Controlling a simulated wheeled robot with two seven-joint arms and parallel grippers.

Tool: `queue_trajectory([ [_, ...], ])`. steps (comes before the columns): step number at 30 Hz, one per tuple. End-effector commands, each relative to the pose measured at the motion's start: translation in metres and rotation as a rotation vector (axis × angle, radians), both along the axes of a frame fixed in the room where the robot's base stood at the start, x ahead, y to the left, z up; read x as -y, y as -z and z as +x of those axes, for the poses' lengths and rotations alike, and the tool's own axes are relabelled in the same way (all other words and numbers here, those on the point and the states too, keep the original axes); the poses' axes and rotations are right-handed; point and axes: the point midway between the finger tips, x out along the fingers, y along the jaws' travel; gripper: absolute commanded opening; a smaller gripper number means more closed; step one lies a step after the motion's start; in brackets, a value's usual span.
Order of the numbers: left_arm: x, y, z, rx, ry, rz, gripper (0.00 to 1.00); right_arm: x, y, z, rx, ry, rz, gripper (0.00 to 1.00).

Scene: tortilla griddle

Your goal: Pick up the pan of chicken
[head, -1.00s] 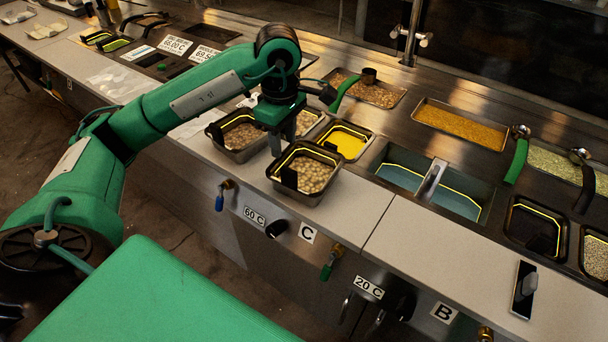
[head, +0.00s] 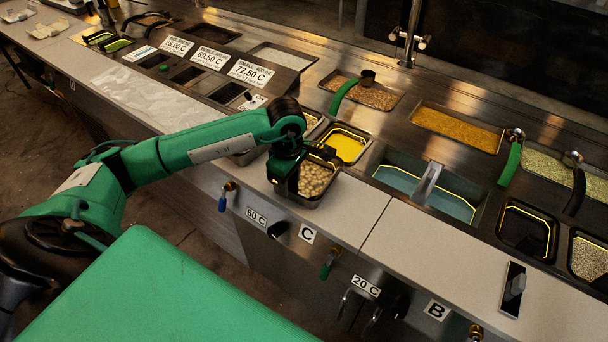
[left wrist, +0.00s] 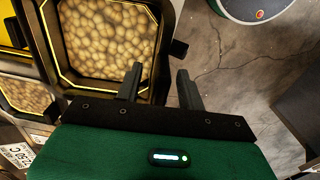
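The pan of chicken (head: 320,196), a dark square pan filled with pale tan chunks, sits at the front edge of the counter. It also shows at the upper left of the left wrist view (left wrist: 105,40). My left gripper (head: 292,182) is low at the left side of this pan in the head view and hides part of it. In the left wrist view the gripper (left wrist: 158,75) is open: one finger lies over the pan's edge, the other over the floor beyond. Contact with the pan cannot be told. My right gripper is not in view.
A second pan of similar chunks (left wrist: 26,92) stands beside it, mostly hidden by my arm in the head view. A pan of yellow liquid (head: 347,145) is just behind. Knobs and taps (head: 278,230) stick out below the counter edge.

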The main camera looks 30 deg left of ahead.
Motion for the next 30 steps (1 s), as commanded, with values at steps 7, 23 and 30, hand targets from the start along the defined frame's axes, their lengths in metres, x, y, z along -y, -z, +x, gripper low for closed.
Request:
queue_trajectory([
  [7,0.0001,0.0032,0.0,0.001,0.0,0.0,0.39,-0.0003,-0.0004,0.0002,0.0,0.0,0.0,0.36],
  [23,0.0,0.0018,0.0005,0.003,0.0,0.0,0.0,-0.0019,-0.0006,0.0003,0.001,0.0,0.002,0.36],
  [30,-0.0002,-0.0051,0.0014,0.005,-0.001,0.0,0.0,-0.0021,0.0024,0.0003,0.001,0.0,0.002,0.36],
])
